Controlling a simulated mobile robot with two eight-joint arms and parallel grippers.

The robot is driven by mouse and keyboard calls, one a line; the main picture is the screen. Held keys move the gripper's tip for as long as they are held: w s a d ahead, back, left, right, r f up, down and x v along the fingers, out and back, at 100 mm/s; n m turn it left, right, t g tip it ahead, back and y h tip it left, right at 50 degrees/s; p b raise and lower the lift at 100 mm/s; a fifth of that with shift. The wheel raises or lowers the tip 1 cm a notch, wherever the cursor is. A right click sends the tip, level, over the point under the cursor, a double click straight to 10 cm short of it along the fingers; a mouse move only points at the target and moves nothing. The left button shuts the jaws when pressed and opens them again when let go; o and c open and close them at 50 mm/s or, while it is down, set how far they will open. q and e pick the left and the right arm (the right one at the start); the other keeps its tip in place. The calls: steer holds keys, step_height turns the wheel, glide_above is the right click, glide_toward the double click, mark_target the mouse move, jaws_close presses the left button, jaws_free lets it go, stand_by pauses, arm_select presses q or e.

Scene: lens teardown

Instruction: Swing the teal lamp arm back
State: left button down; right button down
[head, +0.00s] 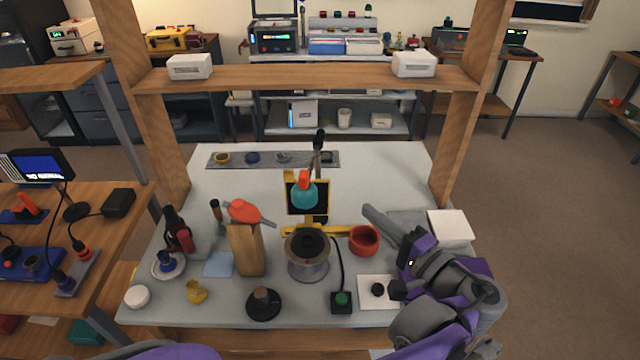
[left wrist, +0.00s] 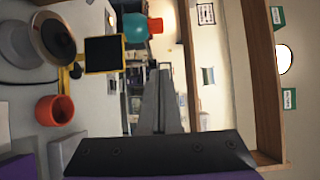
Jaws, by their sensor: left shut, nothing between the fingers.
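The teal lamp head (head: 304,196) with an orange-red end stands in front of a yellow-framed dark panel (head: 293,207), behind the round metal lens unit (head: 308,265). A teal rounded part (left wrist: 135,28) with the red end also shows in the left wrist view, beside the panel (left wrist: 103,53). The lamp's arm cannot be made out clearly. My left gripper (head: 369,211) is at the right of the table, right of the lamp and apart from it. Its fingers (left wrist: 160,76) are shut and empty. My right gripper is not in view.
A red bowl (head: 364,240) sits between the lens unit and my left gripper. A wooden block (head: 246,250) with a red-orange tool stands left of the lens unit. A grey strip (head: 232,164) with small parts lies at the back. Wooden posts and a shelf (head: 300,78) frame the table.

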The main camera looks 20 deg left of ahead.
arm_select(q)
steer(key=s+a+p+x, duration=0.1)
steer(key=s+x, duration=0.1)
steer(key=x, duration=1.1)
steer(key=shift+s+a, duration=0.15)
steer(key=shift+a, duration=0.2)
steer(key=shift+f, duration=0.1)
steer(key=shift+a, duration=0.1)
